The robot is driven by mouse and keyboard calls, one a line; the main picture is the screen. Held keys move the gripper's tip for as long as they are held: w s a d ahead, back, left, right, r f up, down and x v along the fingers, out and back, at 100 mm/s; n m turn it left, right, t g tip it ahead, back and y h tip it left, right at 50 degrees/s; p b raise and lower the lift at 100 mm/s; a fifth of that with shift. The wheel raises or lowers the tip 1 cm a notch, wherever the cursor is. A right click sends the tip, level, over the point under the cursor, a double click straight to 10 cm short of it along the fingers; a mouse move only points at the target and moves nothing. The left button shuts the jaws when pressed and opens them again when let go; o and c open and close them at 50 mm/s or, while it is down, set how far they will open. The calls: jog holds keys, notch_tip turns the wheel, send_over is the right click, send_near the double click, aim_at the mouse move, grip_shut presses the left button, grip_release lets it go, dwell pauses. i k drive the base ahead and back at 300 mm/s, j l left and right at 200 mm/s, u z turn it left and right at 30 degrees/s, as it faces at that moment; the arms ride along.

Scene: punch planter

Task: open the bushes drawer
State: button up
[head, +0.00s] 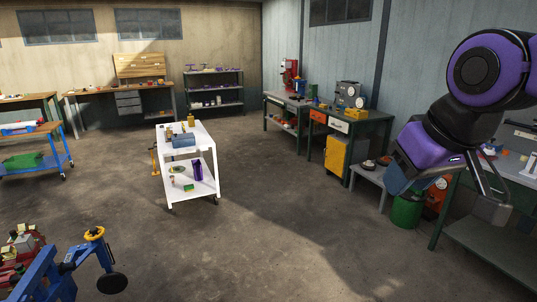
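No label reading bushes can be made out, so I cannot tell which drawer is the bushes drawer. A green bench at the back right has an orange drawer (318,117) and a white-fronted drawer (339,126) side by side under its top; both look shut. A stack of grey drawers (128,103) hangs under the wooden workbench at the back left and also looks shut. My gripper (493,203) is at the right of the view, raised in front of the right-hand bench, far from all these drawers. I cannot tell its finger gap. Nothing is seen held in it.
A white cart (213,158) stands mid-floor. A yellow cabinet (337,156), a low grey table (369,176) and a green bin (406,210) line the right side. A blue stand (40,275) is at the front left. The concrete floor (285,220) between is clear.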

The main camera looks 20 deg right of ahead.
aim_at(524, 199)
jog(key=i+z, duration=0.55)
jog(key=z, duration=0.25)
jog(key=i+j+z, duration=0.1)
jog(key=i+z, duration=0.3)
jog(key=i+l+z, duration=0.2)
jog(key=z, duration=0.25)
jog(key=i+z, duration=0.65)
jog(key=z, duration=0.25)
jog(key=i+l+u, duration=0.15)
jog(key=i, duration=0.35)
jog(key=i+l+u, duration=0.1)
jog(key=i, duration=0.4)
jog(key=i+l+u, duration=0.15)
jog(key=i+l, duration=0.2)
jog(key=i, duration=0.15)
jog(key=i+l+u, duration=0.1)
jog(key=i+l, duration=0.25)
jog(key=i, duration=0.1)
